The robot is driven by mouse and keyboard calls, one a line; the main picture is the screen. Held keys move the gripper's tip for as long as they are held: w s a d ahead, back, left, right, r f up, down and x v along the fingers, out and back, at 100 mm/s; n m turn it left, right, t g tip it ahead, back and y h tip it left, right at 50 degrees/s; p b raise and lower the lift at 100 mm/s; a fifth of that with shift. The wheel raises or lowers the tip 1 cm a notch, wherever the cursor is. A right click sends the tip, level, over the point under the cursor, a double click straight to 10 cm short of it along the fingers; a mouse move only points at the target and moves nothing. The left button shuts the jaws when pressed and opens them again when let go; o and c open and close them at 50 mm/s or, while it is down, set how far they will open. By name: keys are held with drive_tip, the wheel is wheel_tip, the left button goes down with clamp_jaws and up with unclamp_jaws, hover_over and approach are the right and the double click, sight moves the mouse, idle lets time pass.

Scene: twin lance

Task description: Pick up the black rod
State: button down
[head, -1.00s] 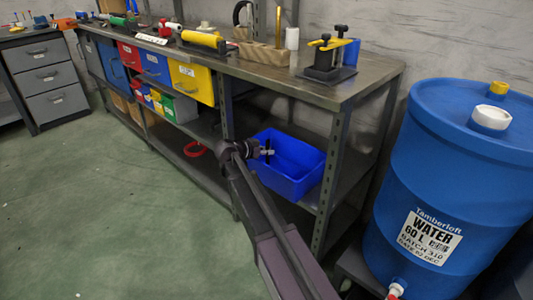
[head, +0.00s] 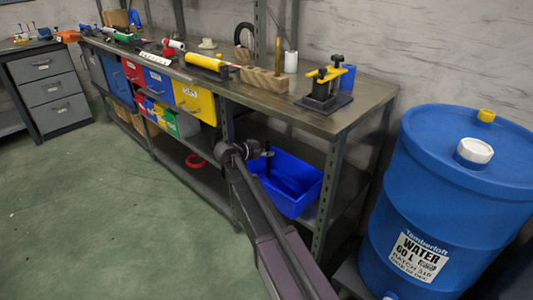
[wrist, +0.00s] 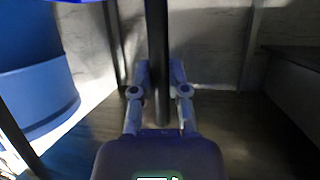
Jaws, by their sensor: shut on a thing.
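The black rod (wrist: 158,55) stands upright in the wrist view, between the two fingers of my gripper (wrist: 159,88). The fingers are closed in on it from both sides. Its upper end runs out of the top of that view. In the head view my gripper (head: 262,156) is small and partly hidden behind my own arm. The rod (head: 268,162) shows there as a short dark upright line in front of the blue bin.
The blue bin (head: 312,190) sits on the shelf under the workbench (head: 295,108), just behind my gripper. A bench post (head: 329,195) stands to its right. A large blue water barrel (head: 440,220) stands further right. The green floor at left is clear.

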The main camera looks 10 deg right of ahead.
drive_tip(key=shift+r+p, duration=0.55)
drive_tip(key=shift+r, duration=0.2)
idle(0.3)
